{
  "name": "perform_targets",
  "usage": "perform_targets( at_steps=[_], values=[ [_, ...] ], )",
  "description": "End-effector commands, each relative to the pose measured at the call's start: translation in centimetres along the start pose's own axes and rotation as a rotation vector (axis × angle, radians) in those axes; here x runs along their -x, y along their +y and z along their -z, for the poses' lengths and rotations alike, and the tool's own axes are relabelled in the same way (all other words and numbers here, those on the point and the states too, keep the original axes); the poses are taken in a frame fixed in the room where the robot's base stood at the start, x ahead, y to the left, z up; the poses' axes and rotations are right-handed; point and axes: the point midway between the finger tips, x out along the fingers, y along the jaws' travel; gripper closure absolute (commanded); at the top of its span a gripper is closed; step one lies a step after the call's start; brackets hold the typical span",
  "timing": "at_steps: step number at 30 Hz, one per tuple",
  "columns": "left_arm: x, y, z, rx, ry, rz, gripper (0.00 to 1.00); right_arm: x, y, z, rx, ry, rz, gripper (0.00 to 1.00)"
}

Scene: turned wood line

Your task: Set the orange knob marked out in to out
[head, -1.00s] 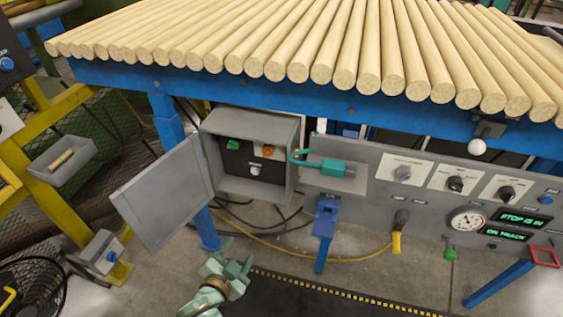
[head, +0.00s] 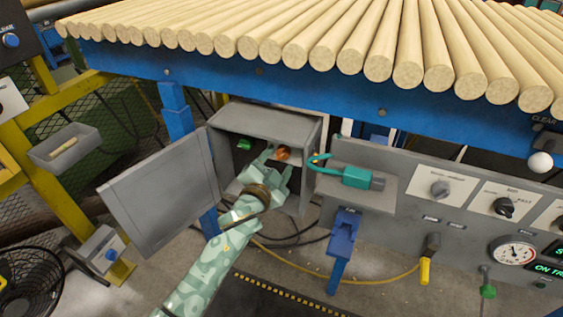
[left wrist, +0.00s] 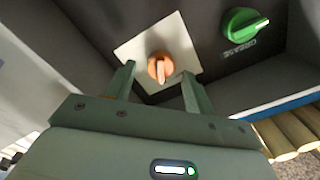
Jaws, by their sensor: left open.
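The orange knob (head: 283,153) sits on a pale plate inside the open grey box (head: 264,121) under the blue table. It also shows in the left wrist view (left wrist: 160,67), with its pointer ridge towards the bottom of the picture; its marks cannot be read. My left gripper (head: 271,160) reaches into the box and is open. In the left wrist view its two fingers (left wrist: 158,82) stand on either side of the knob, apart from it as far as I can tell. My right gripper is not in view.
A green knob (left wrist: 243,25) marked GREASE is beside the orange one and also shows in the head view (head: 244,144). The box's grey door (head: 157,193) hangs open at left. A teal-handled tool (head: 347,175) lies on a shelf just right.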

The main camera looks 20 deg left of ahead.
Motion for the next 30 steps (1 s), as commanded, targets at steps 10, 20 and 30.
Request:
perform_targets(
  at_steps=[10,20,30],
  values=[
    [-1.9,-0.1,0.0,-0.001,-0.001,0.000,0.46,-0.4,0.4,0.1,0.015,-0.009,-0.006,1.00],
    [-1.8,-0.1,0.0,-0.001,-0.001,0.000,0.91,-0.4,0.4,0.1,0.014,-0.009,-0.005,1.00],
    [-1.8,-0.1,0.2,0.043,0.001,0.000,0.91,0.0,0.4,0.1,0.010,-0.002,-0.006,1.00]
  ],
)
